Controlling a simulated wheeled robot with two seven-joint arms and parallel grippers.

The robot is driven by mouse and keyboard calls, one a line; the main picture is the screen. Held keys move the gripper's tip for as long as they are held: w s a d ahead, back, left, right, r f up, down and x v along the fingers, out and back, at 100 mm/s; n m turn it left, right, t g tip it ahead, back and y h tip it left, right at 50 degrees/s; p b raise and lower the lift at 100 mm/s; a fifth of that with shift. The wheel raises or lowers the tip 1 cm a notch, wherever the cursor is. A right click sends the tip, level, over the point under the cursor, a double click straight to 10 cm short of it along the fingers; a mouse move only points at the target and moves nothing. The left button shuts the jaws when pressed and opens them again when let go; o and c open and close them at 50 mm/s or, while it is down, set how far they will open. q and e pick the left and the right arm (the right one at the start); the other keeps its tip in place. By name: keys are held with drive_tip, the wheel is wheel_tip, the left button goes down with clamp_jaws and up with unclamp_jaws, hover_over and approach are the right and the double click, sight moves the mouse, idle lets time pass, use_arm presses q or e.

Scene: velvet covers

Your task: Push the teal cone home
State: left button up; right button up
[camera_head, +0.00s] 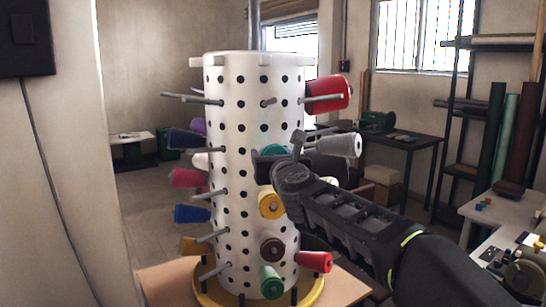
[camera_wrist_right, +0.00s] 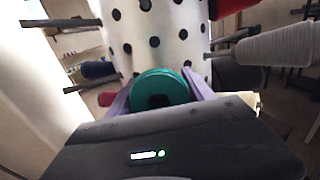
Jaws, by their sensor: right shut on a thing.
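A teal cone (camera_wrist_right: 160,88) with a dark centre is between the two lilac fingers of my right gripper (camera_wrist_right: 158,94), which is shut on it. In the head view the teal cone (camera_head: 271,150) shows in front of the white dotted column (camera_head: 240,120), partly hidden by my right wrist. Its far end faces the column. Whether it touches the column, and any peg inside it, I cannot see. Another green cone (camera_head: 270,281) sits low on the column's front. My left gripper is in neither view.
Pegs and other cones stick out around the column: a red cone (camera_head: 328,95) and a grey cone (camera_head: 340,146) at right, a yellow cone (camera_head: 271,206) below my wrist, and blue cones at left. The column stands on a yellow round base (camera_head: 212,291).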

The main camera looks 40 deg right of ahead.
drive_tip(key=shift+f+x, duration=0.2)
drive_tip(key=shift+x, duration=1.05)
drive_tip(key=o, duration=1.5)
drive_tip(key=shift+s, duration=0.1)
drive_tip(key=b+v, duration=0.1)
drive_tip(key=v, duration=0.6)
drive_tip(key=shift+s+a, duration=0.2)
drive_tip(key=shift+s, duration=0.1)
